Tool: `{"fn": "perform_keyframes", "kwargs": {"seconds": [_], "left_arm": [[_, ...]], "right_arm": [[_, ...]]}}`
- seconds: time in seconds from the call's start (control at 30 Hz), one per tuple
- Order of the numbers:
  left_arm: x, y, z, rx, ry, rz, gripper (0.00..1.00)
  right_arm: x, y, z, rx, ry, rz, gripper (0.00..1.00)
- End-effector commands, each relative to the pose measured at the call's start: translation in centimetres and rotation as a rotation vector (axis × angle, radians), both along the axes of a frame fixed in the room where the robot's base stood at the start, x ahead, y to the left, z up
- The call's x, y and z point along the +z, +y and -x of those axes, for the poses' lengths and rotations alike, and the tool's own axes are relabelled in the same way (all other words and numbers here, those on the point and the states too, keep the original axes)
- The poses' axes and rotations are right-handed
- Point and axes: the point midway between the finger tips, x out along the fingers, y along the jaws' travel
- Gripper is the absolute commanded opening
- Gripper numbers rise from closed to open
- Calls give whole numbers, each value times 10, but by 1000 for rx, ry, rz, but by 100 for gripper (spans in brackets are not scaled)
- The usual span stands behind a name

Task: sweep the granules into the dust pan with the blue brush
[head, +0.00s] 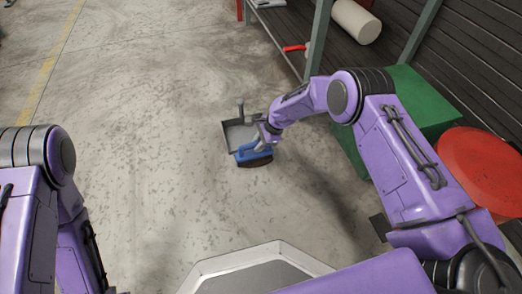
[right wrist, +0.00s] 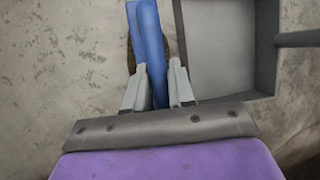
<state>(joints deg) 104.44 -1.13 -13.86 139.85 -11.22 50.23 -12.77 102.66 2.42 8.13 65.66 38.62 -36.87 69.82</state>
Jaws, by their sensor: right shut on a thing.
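The blue brush (head: 253,155) is on or just above the concrete floor, against or close to the near side of the dust pan. My right gripper (head: 264,143) is shut on its blue handle (right wrist: 150,45), which runs between the two fingers in the right wrist view (right wrist: 157,82). The dust pan (head: 233,136) is a grey, shallow tray with a post-like handle standing up at its far side. In the right wrist view the pan (right wrist: 218,45) lies right of the brush and looks empty where visible. I cannot make out granules on the speckled floor. My left gripper is out of view.
A green box (head: 418,100) and a red round drum lid (head: 482,168) stand at the right. A shelf frame (head: 319,35) with a pale cylinder (head: 355,20) is at the back right, and a red object (head: 295,48) shows beside it. The floor left of the pan is open.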

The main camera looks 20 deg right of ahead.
Motion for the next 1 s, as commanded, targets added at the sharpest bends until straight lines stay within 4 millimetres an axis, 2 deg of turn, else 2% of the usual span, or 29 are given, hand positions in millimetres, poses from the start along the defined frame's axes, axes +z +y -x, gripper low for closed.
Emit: {"fn": "perform_keyframes", "kwargs": {"seconds": [0.03,0.2,0.4,0.53,0.83,1.0], "left_arm": [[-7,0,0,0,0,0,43],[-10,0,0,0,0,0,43],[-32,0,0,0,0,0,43],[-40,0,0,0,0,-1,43],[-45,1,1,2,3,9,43],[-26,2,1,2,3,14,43]], "right_arm": [[-4,0,-4,-1,-2,2,0],[-3,0,-10,-2,-1,2,0],[-6,1,-29,1,-2,1,0],[-3,1,-38,0,-2,1,0],[1,3,-40,1,0,12,0],[19,3,-37,0,-1,16,0]]}}
